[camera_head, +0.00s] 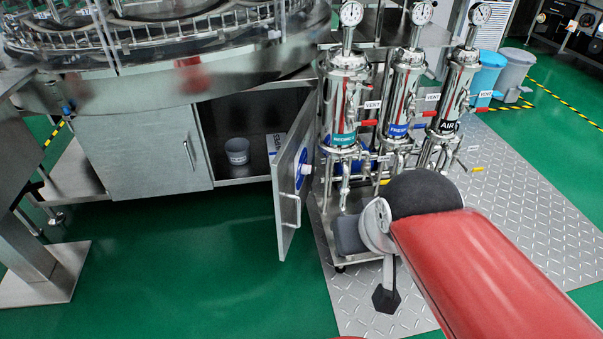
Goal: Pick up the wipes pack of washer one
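A white pack with dark lettering (275,146) stands inside the open cabinet under the round machine, near the right side of its opening. It looks like the wipes pack, but the open door (290,183) covers part of it and its label is not fully readable. My red arm reaches in from the lower right. Past its black joint, a grey part with a small dark end piece (385,298) appears over the metal plate, well right of and nearer than the cabinet. I cannot make out separate fingers there or anything held.
A small grey-white tub (238,151) stands left of the pack in the cabinet. A filter rack with upright steel cylinders (343,105) stands just right of the open door, beside my arm. Green floor (190,255) is clear before the cabinet.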

